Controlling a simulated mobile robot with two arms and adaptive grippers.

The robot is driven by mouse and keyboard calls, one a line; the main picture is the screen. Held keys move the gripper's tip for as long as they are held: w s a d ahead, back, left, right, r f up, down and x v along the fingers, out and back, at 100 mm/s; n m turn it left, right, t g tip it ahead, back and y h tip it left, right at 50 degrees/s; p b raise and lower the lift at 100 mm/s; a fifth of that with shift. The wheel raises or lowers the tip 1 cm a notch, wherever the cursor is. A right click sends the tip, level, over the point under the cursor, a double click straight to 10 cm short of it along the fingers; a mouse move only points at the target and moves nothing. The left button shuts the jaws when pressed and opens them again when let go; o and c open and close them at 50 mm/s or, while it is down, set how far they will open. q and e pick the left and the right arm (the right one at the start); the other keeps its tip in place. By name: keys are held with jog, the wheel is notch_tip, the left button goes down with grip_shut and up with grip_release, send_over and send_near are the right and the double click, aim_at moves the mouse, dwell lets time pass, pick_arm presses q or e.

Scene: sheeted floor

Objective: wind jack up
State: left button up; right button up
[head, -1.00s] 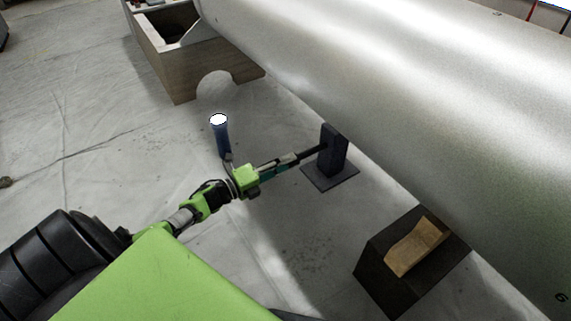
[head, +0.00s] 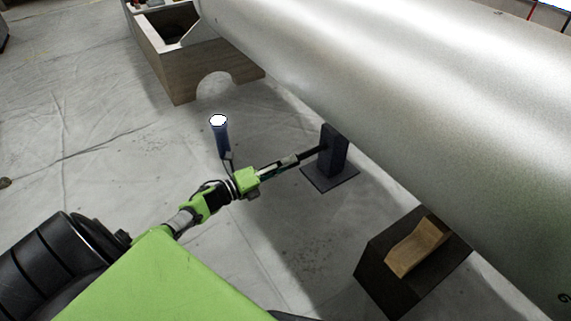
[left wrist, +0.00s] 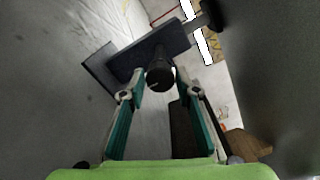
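The jack (head: 332,152) is a dark upright post on a flat square base plate, on the floor beside and partly under a large grey cylinder. A thin dark shaft (head: 311,152) runs from the post toward my left gripper (head: 295,159). In the left wrist view, the teal fingers of my left gripper (left wrist: 160,78) stand apart on either side of a dark round knob (left wrist: 160,79), the shaft's end. The knob lies between the fingertips; whether both tips press on it is unclear. The jack post and plate (left wrist: 150,50) are behind the knob. My right gripper is out of view.
The large grey cylinder (head: 400,90) overhangs the jack. A dark block with a wooden cradle (head: 418,246) stands at the lower right. A wooden box with an arched cutout (head: 175,65) stands at the upper left. A blue white-topped tube (head: 222,139) rises near my wrist.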

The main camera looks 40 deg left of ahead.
pick_arm(q)
jog(key=shift+o, duration=0.5)
jog(key=v, duration=1.2)
